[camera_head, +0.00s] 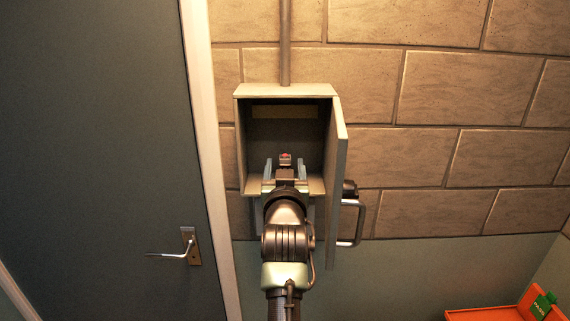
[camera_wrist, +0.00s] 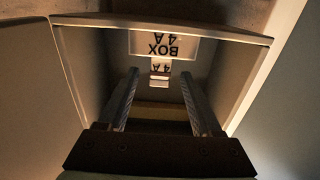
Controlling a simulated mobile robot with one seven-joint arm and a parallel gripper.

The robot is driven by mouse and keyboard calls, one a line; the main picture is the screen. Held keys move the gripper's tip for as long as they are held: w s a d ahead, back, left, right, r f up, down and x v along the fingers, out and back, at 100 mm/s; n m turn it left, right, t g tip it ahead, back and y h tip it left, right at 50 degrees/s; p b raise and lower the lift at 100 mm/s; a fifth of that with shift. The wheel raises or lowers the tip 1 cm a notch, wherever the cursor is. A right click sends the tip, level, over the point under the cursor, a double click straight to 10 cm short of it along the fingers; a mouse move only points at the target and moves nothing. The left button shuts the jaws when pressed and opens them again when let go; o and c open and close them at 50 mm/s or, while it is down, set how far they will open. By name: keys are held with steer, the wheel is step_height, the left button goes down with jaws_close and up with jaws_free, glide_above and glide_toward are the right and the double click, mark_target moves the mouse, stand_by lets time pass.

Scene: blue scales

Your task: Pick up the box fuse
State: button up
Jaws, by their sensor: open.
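The box fuse (camera_head: 285,159) is a small light piece with a reddish spot, inside an open grey wall box (camera_head: 243,150). In the wrist view the fuse (camera_wrist: 160,80) shows below an upside-down "BOX 4A" label (camera_wrist: 164,46), with a "4A" mark on it. My gripper (camera_head: 285,171) is open and reaches into the box from the front. In the wrist view its two fingers point toward the fuse, one on each side, with gaps between. I cannot tell how far the fingertips are from the fuse in depth.
The box's door (camera_head: 338,185) stands open on the right, with a bar handle (camera_head: 359,222). A conduit (camera_head: 285,42) runs up from the box. A grey door (camera_head: 100,140) is at left. An orange tray (camera_head: 485,314) with a green item (camera_head: 543,305) is at lower right.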

steer(key=shift+w, duration=0.4)
steer(key=shift+c, duration=0.3)
jaws_close()
step_height(320, 180, up, 10)
steer(key=b, duration=0.2)
steer(key=shift+b, duration=0.35)
steer(key=shift+r, duration=0.2)
steer(key=shift+r+p, duration=1.45)
steer(key=shift+r, duration=0.15)
